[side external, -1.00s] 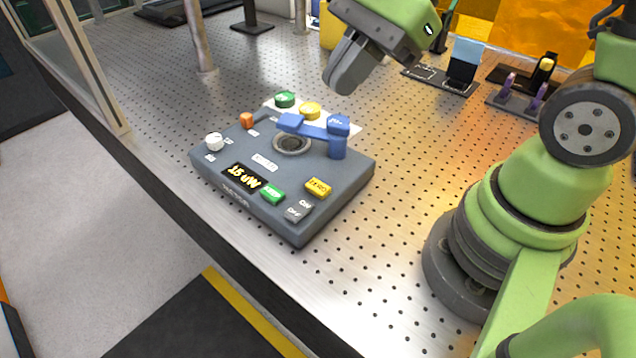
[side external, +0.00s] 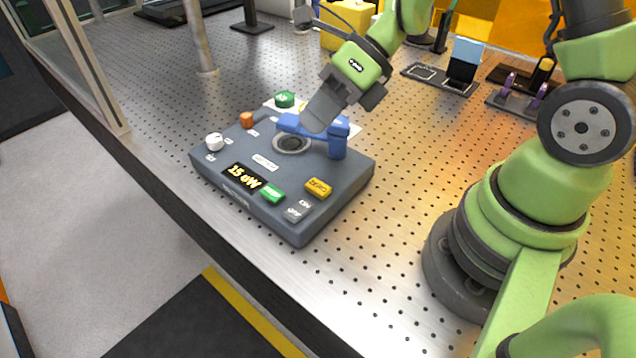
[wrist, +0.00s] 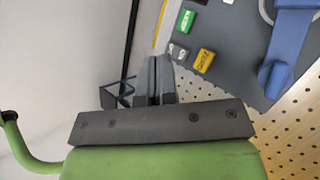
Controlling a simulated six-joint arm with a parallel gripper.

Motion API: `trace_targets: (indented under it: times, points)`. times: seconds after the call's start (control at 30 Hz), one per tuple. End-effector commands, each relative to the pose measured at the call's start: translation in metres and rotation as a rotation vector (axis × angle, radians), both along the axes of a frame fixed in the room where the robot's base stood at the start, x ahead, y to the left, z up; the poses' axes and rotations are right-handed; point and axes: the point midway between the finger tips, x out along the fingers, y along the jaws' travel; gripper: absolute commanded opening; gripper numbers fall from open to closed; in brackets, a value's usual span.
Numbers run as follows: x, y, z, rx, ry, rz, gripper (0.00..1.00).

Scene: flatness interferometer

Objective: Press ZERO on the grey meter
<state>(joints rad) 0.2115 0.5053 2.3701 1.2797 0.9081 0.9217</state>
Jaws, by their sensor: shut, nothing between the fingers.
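The grey meter (side external: 228,176) lies flat on the perforated bench. Its yellow ZERO button (side external: 319,188) is near the front right edge, and it also shows in the wrist view (wrist: 204,60). A green button (side external: 272,193) and a grey ON/OFF switch (side external: 297,212) are close to ZERO. The lit display (side external: 243,177) shows yellow characters. My gripper (side external: 313,123) is shut and empty, with its tips appearing over the blue arm on the meter, up and behind ZERO. In the wrist view, the shut fingers (wrist: 157,65) point left of ZERO, apart from it.
A blue swing arm (side external: 338,144) stands on the meter beside a round sensor opening (side external: 291,143). A white knob (side external: 214,142) and an orange piece (side external: 246,120) are at its left. A green round button (side external: 285,99) is behind. The bench right of the meter is clear.

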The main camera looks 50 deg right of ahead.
Motion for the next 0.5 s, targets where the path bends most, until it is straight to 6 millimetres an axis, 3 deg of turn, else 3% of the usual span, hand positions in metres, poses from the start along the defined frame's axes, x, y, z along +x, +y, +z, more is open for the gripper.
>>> trace_targets:
  times: [0.5]
  points:
    - [-0.001, 0.000, -0.065, 0.001, 0.005, 0.001, 0.00]
